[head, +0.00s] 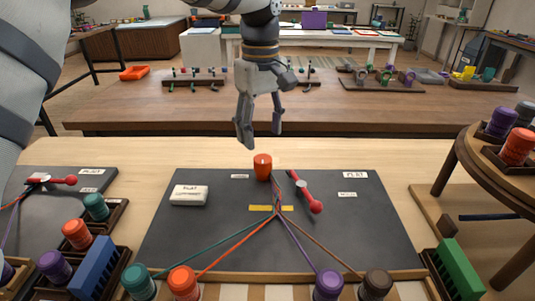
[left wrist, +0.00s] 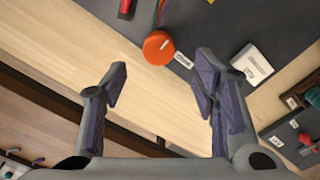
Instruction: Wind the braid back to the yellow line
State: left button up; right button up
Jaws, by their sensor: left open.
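The orange winding post (head: 263,167) stands at the back of the dark board (head: 215,225); it also shows in the left wrist view (left wrist: 158,47). A short braid (head: 276,192) runs forward from the post to the yellow line (head: 260,208). There it splits into teal, orange, purple and brown cords leading to bobbins at the front edge. My right gripper is out of view.
A white labelled block (head: 189,195) lies on the board's left. Another board with a red lever (head: 60,180) is at left. A blue block (head: 93,268) and a green block (head: 459,268) flank the board. A round side table (head: 470,160) with bobbins stands at right.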

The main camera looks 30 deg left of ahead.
aim_at(262, 158)
pick_arm(q)
notch_tip(262, 158, down, 9)
jog(key=shift+w+r, duration=0.1)
jog(key=shift+r, duration=0.1)
jog(key=c, duration=1.2)
